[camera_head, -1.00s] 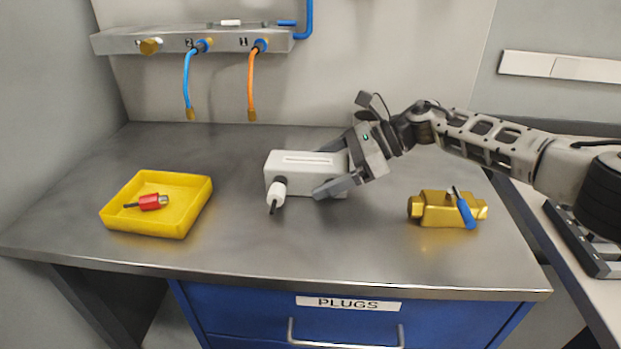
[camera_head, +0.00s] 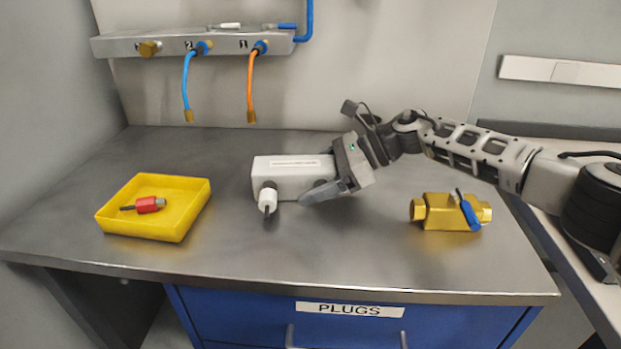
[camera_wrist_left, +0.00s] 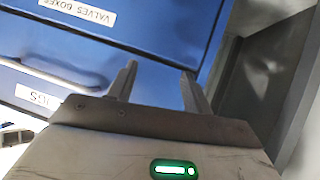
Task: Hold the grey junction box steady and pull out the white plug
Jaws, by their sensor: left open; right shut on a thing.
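The grey junction box (camera_head: 282,172), a pale block, lies on the steel bench in the head view. The white plug (camera_head: 267,201) sits at the left end of its front face, with its dark cable end towards me. My right gripper (camera_head: 322,184) comes from the right and is shut on the box's right end, one finger across the front; the far finger is mostly hidden. My left gripper (camera_wrist_left: 160,88) shows only in the left wrist view, open and empty, in front of blue drawers below the bench.
A yellow tray (camera_head: 118,224) with a red plug (camera_head: 150,204) stands at the left. A brass valve with a blue handle (camera_head: 452,212) lies at the right. Blue and orange hoses (camera_head: 251,85) hang from the rail behind. The bench front is clear.

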